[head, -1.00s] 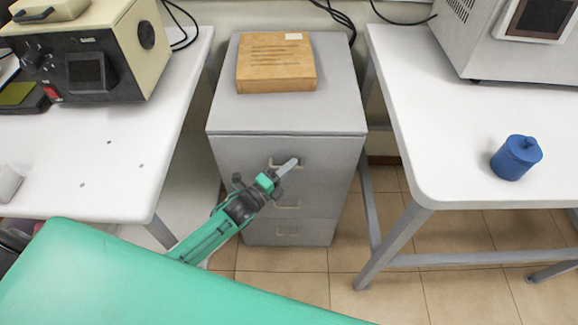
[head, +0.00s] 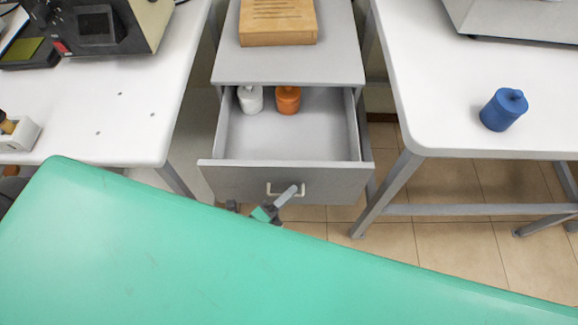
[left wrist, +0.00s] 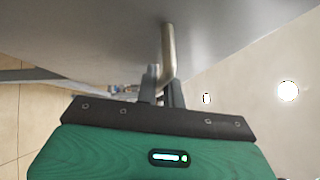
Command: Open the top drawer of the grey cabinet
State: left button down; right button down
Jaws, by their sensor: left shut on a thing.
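The grey cabinet (head: 290,68) stands between two white tables. Its top drawer (head: 284,184) is pulled well out, and I can see inside it. A white jar (head: 250,99) and an orange jar (head: 288,100) stand at the back of the drawer. My left gripper (head: 286,197) is at the drawer front, shut on the drawer handle (head: 272,188). In the left wrist view the fingers (left wrist: 160,88) close around the handle bar (left wrist: 168,52). My right gripper is not in view.
A wooden block (head: 277,22) lies on top of the cabinet. A white table (head: 130,110) stands at left, and another (head: 440,110) at right carries a blue jar (head: 503,110). Tiled floor (head: 450,190) shows below the right table.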

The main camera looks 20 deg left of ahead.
pick_arm(q)
jog(key=s+d, duration=0.2)
jog(key=s, duration=0.5)
jog(key=shift+s, duration=0.2)
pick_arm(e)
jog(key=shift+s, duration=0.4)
pick_arm(q)
jog(key=shift+f, duration=0.1)
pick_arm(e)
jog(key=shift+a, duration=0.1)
pick_arm(q)
jog(key=c, duration=1.8)
grip_release()
